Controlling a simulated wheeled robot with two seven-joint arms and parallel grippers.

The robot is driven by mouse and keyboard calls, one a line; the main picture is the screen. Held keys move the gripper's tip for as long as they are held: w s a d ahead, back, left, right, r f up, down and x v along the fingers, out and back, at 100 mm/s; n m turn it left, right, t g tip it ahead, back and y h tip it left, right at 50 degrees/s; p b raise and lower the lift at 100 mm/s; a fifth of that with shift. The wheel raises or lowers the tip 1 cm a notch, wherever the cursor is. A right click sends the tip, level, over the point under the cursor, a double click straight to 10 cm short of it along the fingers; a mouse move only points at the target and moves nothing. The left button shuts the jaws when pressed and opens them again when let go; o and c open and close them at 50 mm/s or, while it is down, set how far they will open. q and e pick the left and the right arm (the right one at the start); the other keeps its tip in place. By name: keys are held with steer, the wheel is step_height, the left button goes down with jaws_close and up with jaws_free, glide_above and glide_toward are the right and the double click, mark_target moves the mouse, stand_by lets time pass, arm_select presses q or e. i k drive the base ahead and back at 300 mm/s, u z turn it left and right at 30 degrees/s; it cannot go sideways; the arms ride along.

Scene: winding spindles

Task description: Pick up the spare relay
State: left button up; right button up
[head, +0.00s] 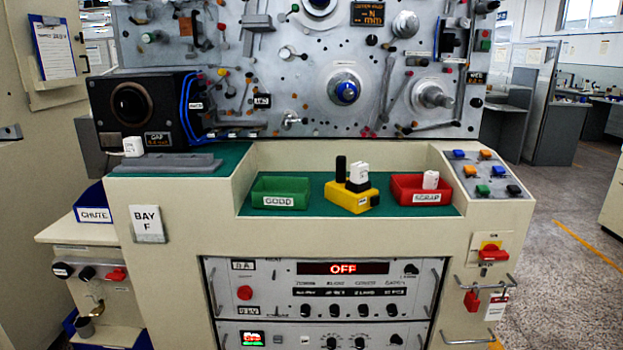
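Three small white blocks look like relays, and I cannot tell from labels which is the spare. One white block (132,147) stands on the green ledge at the left, beside the black gap gauge box. A second white block (359,174) sits upright in a yellow tester base (351,197), next to a black upright post (340,168). A third white block (430,180) stands in the red SCRAP tray (411,194). The green GOOD tray (280,187) looks empty. Neither of my grippers shows in the head view.
The green work surface (310,208) is recessed between raised cream sides. A grey flat fixture (168,164) lies on the left ledge. A button panel (487,172) is at the right. A blue CHUTE bin (94,205) sits lower left. The machine face (300,90) rises behind.

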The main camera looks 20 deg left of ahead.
mark_target(360, 170)
steer(key=u, duration=1)
steer(key=i, duration=0.4)
